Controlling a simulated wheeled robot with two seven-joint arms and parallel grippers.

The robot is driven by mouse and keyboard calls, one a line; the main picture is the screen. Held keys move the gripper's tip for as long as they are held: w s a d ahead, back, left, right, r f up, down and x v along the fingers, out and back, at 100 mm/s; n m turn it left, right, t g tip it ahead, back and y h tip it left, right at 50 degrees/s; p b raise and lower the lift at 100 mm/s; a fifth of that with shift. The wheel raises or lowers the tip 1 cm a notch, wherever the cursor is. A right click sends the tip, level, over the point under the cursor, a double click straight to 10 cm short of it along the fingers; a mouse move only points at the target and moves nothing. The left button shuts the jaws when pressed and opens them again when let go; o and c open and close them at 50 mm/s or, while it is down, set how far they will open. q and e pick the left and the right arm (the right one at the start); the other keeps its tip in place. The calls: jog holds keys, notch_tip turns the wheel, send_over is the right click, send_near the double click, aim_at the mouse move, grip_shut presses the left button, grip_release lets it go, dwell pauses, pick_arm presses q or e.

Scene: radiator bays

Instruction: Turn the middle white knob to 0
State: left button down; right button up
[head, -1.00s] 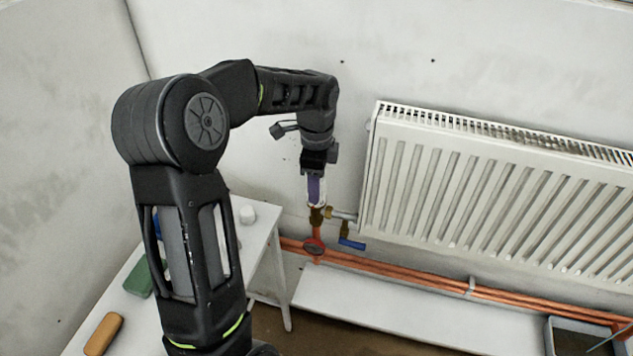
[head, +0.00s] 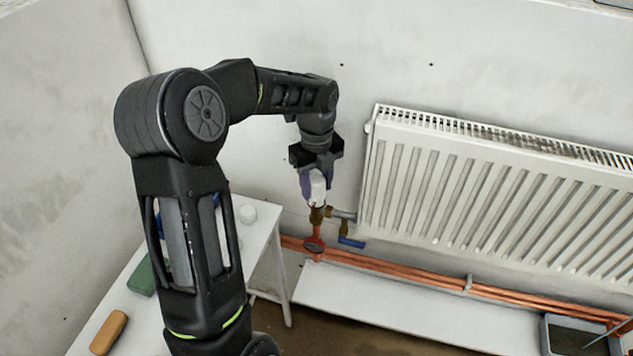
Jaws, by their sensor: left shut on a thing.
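The white knob (head: 318,189) sits upright on a brass valve (head: 317,214) at the left end of the radiator (head: 470,195). My left gripper (head: 314,187) comes down from above and is shut on the white knob, with its purple-grey fingers on either side of it. The knob's scale marks are too small to read, and the fingers hide part of it. Only this one white knob shows on a valve. My right gripper is not in view.
Copper pipes (head: 400,266) run along the wall.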

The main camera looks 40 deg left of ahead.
aim_at(316, 179)
pick_arm(q)
jog(key=shift+m, duration=0.4)
jog(key=c, duration=0.8)
grip_release()
notch_tip(316, 179, up, 8)
jog(key=shift+f+b, duration=0.1)
jog(key=shift+b, duration=0.25)
jog(key=shift+s, duration=0.1)
